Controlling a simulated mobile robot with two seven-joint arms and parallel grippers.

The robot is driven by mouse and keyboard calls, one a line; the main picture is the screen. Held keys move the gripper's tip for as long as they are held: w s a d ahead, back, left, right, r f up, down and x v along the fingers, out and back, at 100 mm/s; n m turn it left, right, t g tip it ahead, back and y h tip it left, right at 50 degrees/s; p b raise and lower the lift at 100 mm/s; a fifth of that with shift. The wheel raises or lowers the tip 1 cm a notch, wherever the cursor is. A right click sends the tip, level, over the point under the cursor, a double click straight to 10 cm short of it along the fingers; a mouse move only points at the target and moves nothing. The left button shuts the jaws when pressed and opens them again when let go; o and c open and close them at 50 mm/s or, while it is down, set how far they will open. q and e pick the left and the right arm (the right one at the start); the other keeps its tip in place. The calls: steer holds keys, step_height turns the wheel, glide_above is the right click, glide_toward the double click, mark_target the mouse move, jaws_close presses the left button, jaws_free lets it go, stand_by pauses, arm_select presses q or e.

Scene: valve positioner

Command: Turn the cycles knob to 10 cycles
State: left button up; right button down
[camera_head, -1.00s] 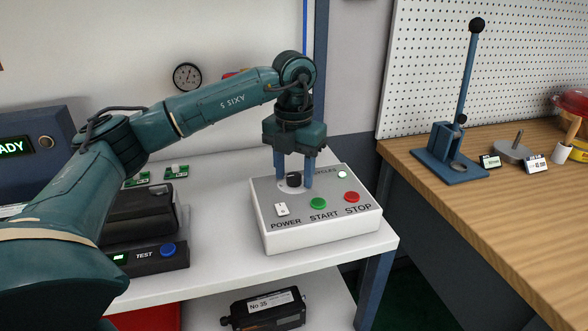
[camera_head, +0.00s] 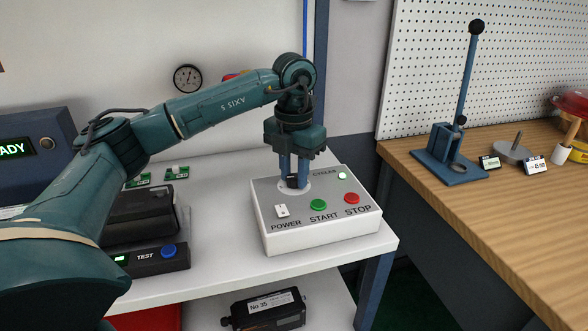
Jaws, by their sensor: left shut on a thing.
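The control box (camera_head: 318,232) stands on the white table, with a white POWER switch (camera_head: 281,211), a green START button (camera_head: 318,205) and a red STOP button (camera_head: 351,198). The black cycles knob (camera_head: 292,181) sits on a pale round dial near the back left of its top, beside the CYCLES label. My left gripper (camera_head: 294,180) points down over the dial and is shut on the knob, with its blue fingers hiding much of it. The dial markings are too small to read. A small pale green lamp (camera_head: 342,176) shows at the back right. My right gripper is not in view.
A black tester with a blue button (camera_head: 168,250) and small green boards (camera_head: 177,173) are on the white table (camera_head: 220,270), left of the box. A wooden bench (camera_head: 490,205) with a blue lever press (camera_head: 450,160) stands at the right.

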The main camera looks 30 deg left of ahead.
mark_target(294, 177)
arm_select(q)
steer(key=m+p, duration=0.1)
steer(key=m, duration=0.4)
steer(key=shift+r, duration=0.1)
steer(key=m+p, duration=0.1)
steer(key=m, duration=0.4)
steer(key=shift+m, duration=0.3)
stand_by(0.3)
steer(key=o, duration=1)
step_height(294, 177, up, 13)
steer(key=p, duration=0.1)
steer(key=shift+p, duration=0.35)
